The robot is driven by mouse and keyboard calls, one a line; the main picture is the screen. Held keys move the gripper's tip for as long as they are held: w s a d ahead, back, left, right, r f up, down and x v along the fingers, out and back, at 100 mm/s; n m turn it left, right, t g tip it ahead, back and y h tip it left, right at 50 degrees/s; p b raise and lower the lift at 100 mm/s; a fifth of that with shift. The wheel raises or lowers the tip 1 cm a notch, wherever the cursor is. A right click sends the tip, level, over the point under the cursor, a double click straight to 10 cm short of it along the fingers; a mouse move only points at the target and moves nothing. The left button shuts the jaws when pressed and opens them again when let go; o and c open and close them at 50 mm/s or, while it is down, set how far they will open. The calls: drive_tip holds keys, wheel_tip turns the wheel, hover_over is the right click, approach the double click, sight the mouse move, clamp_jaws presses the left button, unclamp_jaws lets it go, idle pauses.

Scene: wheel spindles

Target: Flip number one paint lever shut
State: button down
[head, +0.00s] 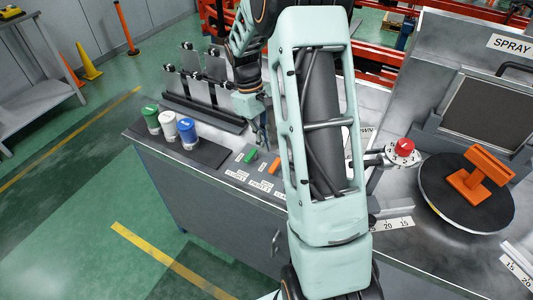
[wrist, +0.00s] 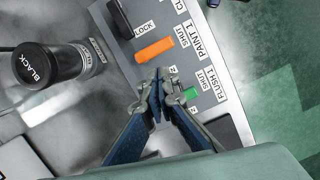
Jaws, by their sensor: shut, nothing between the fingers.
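The paint 1 lever is an orange bar (wrist: 155,48) on the grey panel, beside labels reading SHUT and PAINT 1. It also shows in the head view (head: 274,166), next to my arm. My gripper (wrist: 160,84) is shut and empty, with its tips just below the orange lever in the wrist view. The green flush 1 lever (wrist: 190,93) is close to the right of the tips; it shows in the head view (head: 250,156) too. My gripper (head: 264,145) is partly hidden there. I cannot tell whether the tips touch either lever.
A black lever (wrist: 120,18) beside a LOCK label stands past the orange one. A black-lidded canister (wrist: 48,65) stands left. Green (head: 150,118), white (head: 168,124) and blue (head: 187,132) canisters stand at the bench's left. A turntable (head: 440,190) with an orange part is right.

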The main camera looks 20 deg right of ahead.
drive_tip(key=v, duration=0.7)
drive_tip(key=shift+r, duration=0.1)
